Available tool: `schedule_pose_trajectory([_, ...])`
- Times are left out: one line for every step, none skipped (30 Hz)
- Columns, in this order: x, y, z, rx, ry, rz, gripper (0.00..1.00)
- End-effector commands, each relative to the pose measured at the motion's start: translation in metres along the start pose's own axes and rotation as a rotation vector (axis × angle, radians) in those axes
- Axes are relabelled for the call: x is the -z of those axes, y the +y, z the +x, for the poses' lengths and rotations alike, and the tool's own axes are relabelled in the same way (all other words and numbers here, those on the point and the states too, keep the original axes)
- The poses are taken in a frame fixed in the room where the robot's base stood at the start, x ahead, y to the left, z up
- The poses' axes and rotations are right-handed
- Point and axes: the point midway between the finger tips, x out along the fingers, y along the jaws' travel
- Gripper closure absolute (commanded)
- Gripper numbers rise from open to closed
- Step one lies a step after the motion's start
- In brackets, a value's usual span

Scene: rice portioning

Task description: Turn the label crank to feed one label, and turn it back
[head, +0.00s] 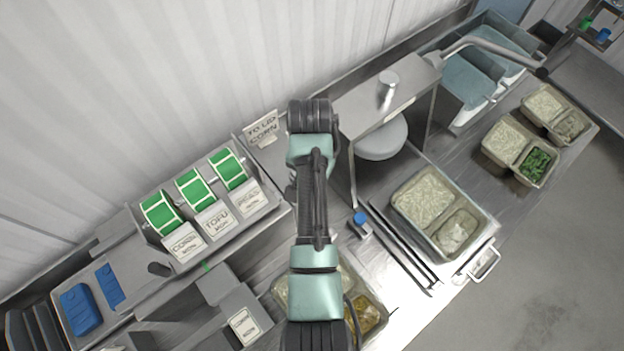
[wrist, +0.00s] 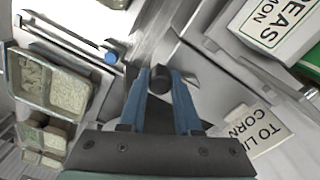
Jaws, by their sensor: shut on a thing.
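My gripper (wrist: 160,76) shows in the wrist view with its two blue fingers on either side of a dark round knob, the label crank's handle (wrist: 159,84). The fingers are shut on it. The crank's arm is mostly hidden, so its angle cannot be told. In the head view my own arm covers the gripper and the knob. The label holder (head: 134,262) stands at the left with green label rolls (head: 195,188) for corn, tofu and peas. The peas card (wrist: 278,24) is at the upper right of the wrist view.
A "to lid corn" sign (head: 263,128) stands behind my arm and also shows in the wrist view (wrist: 256,130). A blue-ended tool (head: 360,218) and a filled tray (head: 437,212) lie to the right. More filled trays (head: 520,150) stand farther right.

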Motion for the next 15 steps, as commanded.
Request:
schedule_pose_trajectory([0.0005,-0.0007,-0.0013,0.002,0.002,0.004,1.0])
schedule_pose_trajectory([0.0004,-0.0008,-0.0013,0.002,0.002,0.005,1.0])
schedule_pose_trajectory([0.0004,-0.0008,-0.0013,0.002,0.002,0.006,1.0])
schedule_pose_trajectory([0.0004,-0.0008,-0.0013,0.002,0.002,0.007,1.0])
schedule_pose_trajectory([0.0003,-0.0008,-0.0013,0.002,0.002,0.007,1.0])
schedule_pose_trajectory([0.0004,-0.0009,-0.0013,0.002,0.002,0.006,1.0])
schedule_pose_trajectory([0.0004,-0.0009,-0.0013,0.002,0.002,0.006,1.0])
schedule_pose_trajectory([0.0004,-0.0009,-0.0013,0.002,0.002,0.006,1.0])
schedule_pose_trajectory([0.0004,-0.0009,-0.0013,0.002,0.002,0.006,1.0])
schedule_pose_trajectory([0.0004,-0.0009,-0.0013,0.002,0.002,0.006,1.0])
schedule_pose_trajectory([0.0004,-0.0009,-0.0013,0.002,0.002,0.005,1.0])
schedule_pose_trajectory([0.0004,-0.0009,-0.0013,0.002,0.002,0.005,0.66])
schedule_pose_trajectory([0.0004,-0.001,-0.0012,0.002,0.002,0.005,0.61])
schedule_pose_trajectory([0.0003,-0.0009,-0.0012,0.002,0.002,0.005,0.56])
schedule_pose_trajectory([0.0003,-0.0009,-0.0011,0.002,0.002,0.005,0.48])
